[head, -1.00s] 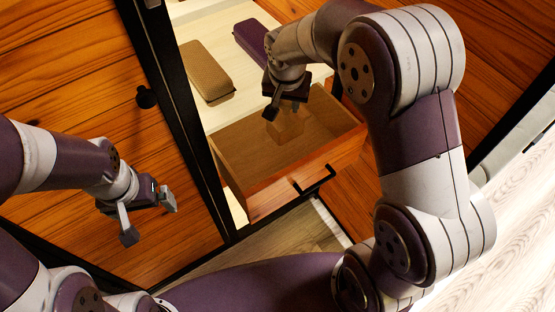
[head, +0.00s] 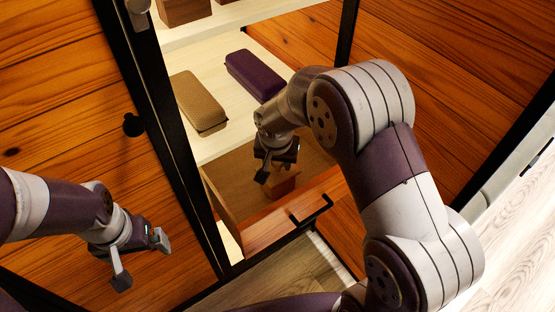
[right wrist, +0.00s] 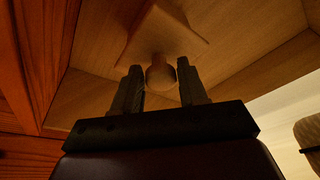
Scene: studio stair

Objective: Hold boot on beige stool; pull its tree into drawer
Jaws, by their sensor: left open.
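The open drawer (head: 290,217) pulls out from the shelf unit and has a black handle. A wooden boot tree (head: 286,185) is inside it, partly hidden by my right gripper (head: 276,170). In the right wrist view the tree's round knob (right wrist: 160,74) shows between and just past the fingertips of my right gripper (right wrist: 160,80). Gaps show on both sides of the knob, so the fingers stand open around it. My left gripper (head: 142,259) is open and empty, in front of the wooden panel at left. The boot and the beige stool are not in view.
A tan case (head: 197,103) and a purple case (head: 255,75) lie on the pale shelf (head: 222,138) behind the drawer. A black frame post (head: 172,130) stands between my left gripper and the drawer. A black knob (head: 133,125) sticks out from the left panel.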

